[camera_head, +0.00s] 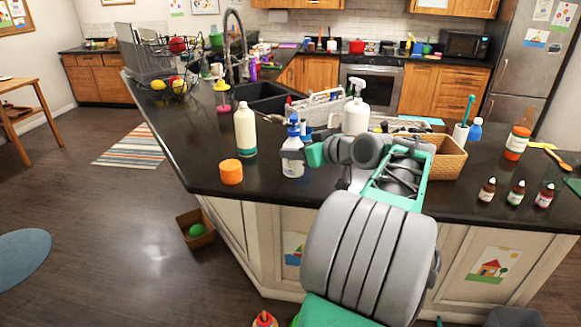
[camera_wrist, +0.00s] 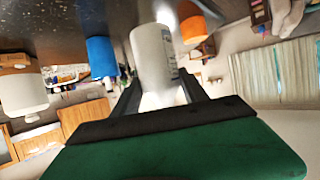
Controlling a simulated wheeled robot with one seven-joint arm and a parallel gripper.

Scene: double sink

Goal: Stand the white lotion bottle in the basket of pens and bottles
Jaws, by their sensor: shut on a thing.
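The white lotion bottle (camera_head: 292,163), with a blue top, is upright at the front of the dark counter. I cannot tell whether its base touches the counter. My gripper (camera_head: 308,157) reaches it from the right and is shut on it. In the wrist view the bottle's white body (camera_wrist: 152,55) sits between my dark fingers (camera_wrist: 158,100). A wicker basket (camera_head: 450,163) stands on the counter to the right, behind my arm. Most of its inside is hidden, so its contents are unclear.
An orange cylinder (camera_head: 231,172) and a cream bottle (camera_head: 245,132) stand left of the lotion bottle. A white spray bottle (camera_head: 356,115) and a grey caddy (camera_head: 325,106) are behind.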

